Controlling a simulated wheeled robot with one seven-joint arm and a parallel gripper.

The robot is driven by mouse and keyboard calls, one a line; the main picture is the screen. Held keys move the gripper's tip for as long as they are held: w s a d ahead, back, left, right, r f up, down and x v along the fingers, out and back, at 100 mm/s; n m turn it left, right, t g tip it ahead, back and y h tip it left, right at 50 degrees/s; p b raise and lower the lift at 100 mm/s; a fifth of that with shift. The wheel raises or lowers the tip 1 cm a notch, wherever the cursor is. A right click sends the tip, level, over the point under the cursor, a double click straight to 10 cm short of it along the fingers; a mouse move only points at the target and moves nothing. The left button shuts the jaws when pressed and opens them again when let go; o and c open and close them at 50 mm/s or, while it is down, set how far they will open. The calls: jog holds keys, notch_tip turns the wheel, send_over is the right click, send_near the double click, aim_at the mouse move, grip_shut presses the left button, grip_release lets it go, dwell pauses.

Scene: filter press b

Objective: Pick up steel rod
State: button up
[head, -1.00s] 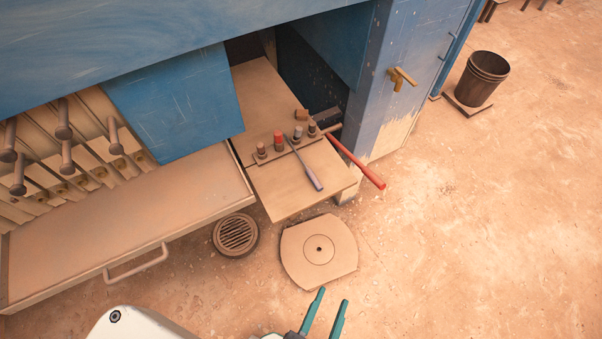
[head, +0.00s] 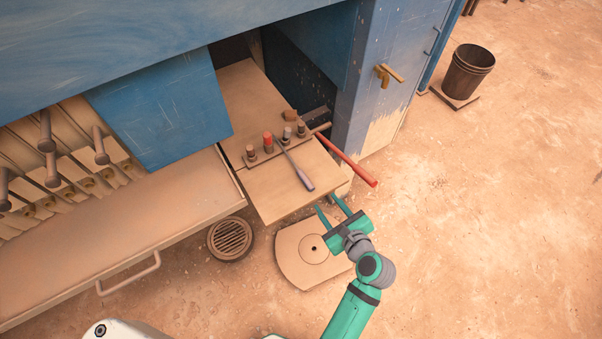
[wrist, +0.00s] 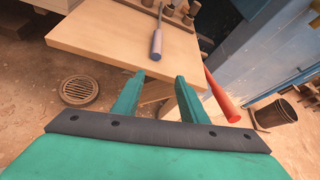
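Several rod-like things lie on the pulled-out shelf (head: 277,196), and I cannot tell for certain which is the steel rod. A thin metal tool with a grey-purple handle (head: 303,178) lies across the shelf; it also shows in the wrist view (wrist: 156,42). A red-handled bar (head: 352,163) sticks out past the shelf's right edge, also in the wrist view (wrist: 222,97). A short brownish rod (head: 321,127) shows near the bar's far end. My gripper (head: 328,204) is open and empty, just off the shelf's front right corner; its fingers (wrist: 160,78) point toward the shelf.
Several capped pegs (head: 268,143) stand in a row on the shelf. The blue press cabinet (head: 390,95) rises at right. A drawer with a handle (head: 130,274) is at left. A floor drain (head: 230,239) and round-centred plate (head: 300,250) lie below. A bucket (head: 467,72) stands far right.

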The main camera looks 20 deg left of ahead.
aim_at(304, 176)
jog(key=shift+w+a+f+m+g+y, duration=0.1)
jog(key=shift+w+a+m+g+y, duration=0.2)
jog(key=shift+w+a, duration=1.15)
jog(key=shift+w+a+m+g+y, duration=0.15)
jog(key=shift+w+a+y, duration=0.2)
jog(key=shift+w+a, duration=1.1)
jog(key=shift+w+a+f+m+g+y, duration=0.1)
jog(key=shift+w+a+m+g+y, duration=0.4)
jog(key=shift+a, duration=1.75)
jog(key=shift+w+n+t, duration=0.2)
jog(key=shift+n+t, duration=0.05)
grip_shut()
